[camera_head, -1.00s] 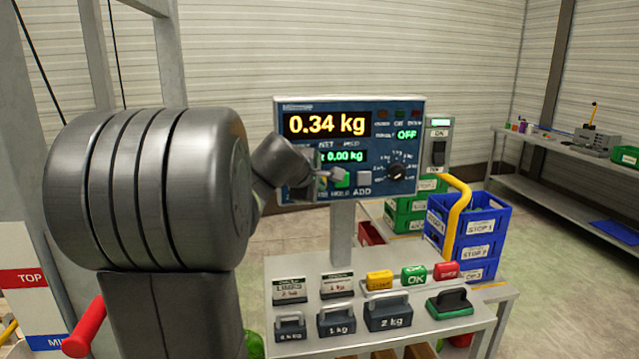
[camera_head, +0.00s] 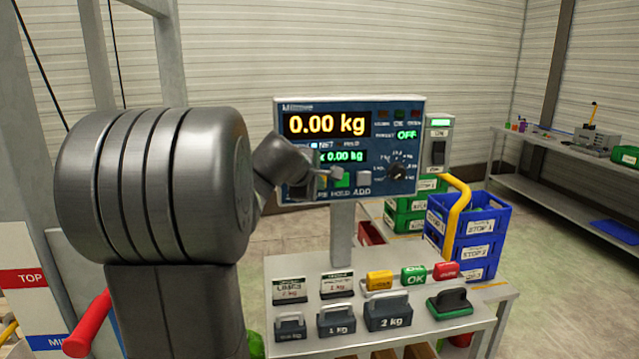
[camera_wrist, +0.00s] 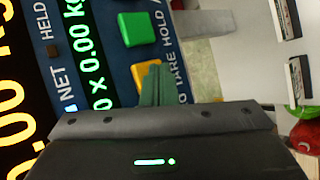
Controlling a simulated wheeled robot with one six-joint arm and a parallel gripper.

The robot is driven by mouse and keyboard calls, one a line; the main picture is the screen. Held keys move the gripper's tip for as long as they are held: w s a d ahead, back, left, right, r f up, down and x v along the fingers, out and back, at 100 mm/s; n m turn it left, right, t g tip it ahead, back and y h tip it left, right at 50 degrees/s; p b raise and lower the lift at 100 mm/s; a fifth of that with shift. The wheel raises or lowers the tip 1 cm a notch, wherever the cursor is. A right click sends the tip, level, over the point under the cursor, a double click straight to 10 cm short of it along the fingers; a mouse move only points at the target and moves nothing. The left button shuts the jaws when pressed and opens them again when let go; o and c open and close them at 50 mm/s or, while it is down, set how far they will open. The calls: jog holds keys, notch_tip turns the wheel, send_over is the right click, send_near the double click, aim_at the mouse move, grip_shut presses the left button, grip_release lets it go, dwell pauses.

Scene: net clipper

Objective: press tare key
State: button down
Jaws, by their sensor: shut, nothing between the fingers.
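The scale panel (camera_head: 408,110) stands on a post behind the bench. Its main display (camera_head: 327,124) reads 0.00 kg, and a small light (camera_wrist: 70,107) beside NET is lit in the wrist view. The yellow key (camera_wrist: 148,70) lies beside the word TARE, next to the green key (camera_wrist: 138,28) beside HOLD. My gripper (camera_wrist: 152,84) is shut and empty, its tips at the yellow key and covering part of it. I cannot tell whether they touch it. In the head view my gripper (camera_head: 338,174) is in front of the panel's lower key row.
A grey ADD key (camera_head: 364,178) and a dial (camera_head: 397,172) are right of my gripper. Below, the bench (camera_head: 420,330) holds weights and coloured blocks. Blue crates (camera_head: 475,250) and a yellow handle (camera_head: 457,210) stand to the right.

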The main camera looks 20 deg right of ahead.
jog(key=shift+s, duration=0.15)
jog(key=shift+s+a, duration=0.2)
jog(key=shift+s, duration=0.45)
jog(key=s, duration=0.2)
jog(key=s+a+b, duration=0.1)
jog(key=s, duration=0.2)
jog(key=shift+w, duration=0.15)
dwell(0.6)
jog(key=s, duration=0.2)
jog(key=s+a, duration=0.1)
jog(key=s, duration=0.1)
dwell(0.6)
